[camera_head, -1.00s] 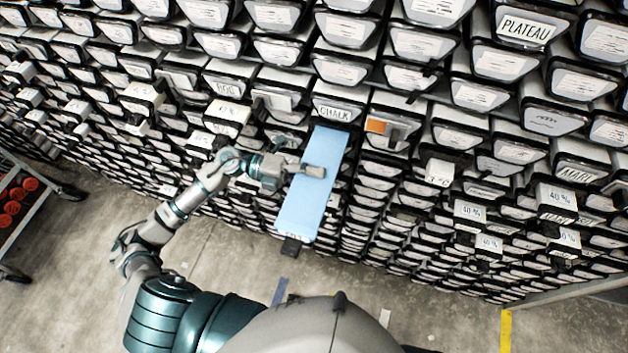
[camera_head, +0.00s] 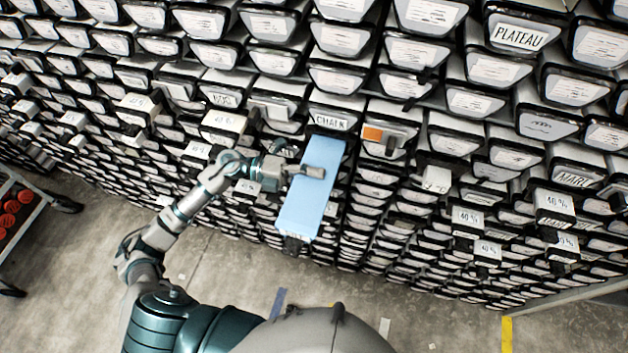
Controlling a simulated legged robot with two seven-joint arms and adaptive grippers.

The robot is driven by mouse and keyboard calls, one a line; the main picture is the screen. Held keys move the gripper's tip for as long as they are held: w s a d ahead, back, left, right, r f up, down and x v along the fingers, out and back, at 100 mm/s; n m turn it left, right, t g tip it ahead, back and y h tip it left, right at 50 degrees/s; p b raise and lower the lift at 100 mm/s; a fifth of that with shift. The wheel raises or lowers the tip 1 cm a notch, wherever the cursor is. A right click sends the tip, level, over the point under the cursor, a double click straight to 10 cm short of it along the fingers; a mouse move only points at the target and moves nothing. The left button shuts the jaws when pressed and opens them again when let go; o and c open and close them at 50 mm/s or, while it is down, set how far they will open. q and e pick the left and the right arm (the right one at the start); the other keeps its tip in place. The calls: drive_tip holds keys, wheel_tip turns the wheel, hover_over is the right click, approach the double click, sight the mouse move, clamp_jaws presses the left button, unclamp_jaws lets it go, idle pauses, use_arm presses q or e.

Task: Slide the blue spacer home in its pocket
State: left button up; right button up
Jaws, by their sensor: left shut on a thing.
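The blue spacer (camera_head: 305,208) is a long light-blue block. It sticks out of the rack just below a tray end labelled CHALK (camera_head: 331,121), slanting down and slightly left toward me. Its far end goes in under that label and is hidden. A dark piece with small lettering shows at its near end. My left gripper (camera_head: 312,172) reaches in from the left and is shut on the spacer around its middle. My right gripper is out of view.
Rows of black-framed tray ends with white labels fill the rack. A tray with an orange patch (camera_head: 373,134) is just right of the spacer. Several white blocks, such as one at the right (camera_head: 437,178), jut out. A cart with red items (camera_head: 10,220) stands at left.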

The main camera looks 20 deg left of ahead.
use_arm(q)
drive_tip(key=shift+w, duration=0.65)
drive_tip(key=o, duration=1.3)
drive_tip(key=shift+o, duration=0.9)
drive_tip(key=shift+a, duration=0.15)
drive_tip(key=shift+s, duration=0.1)
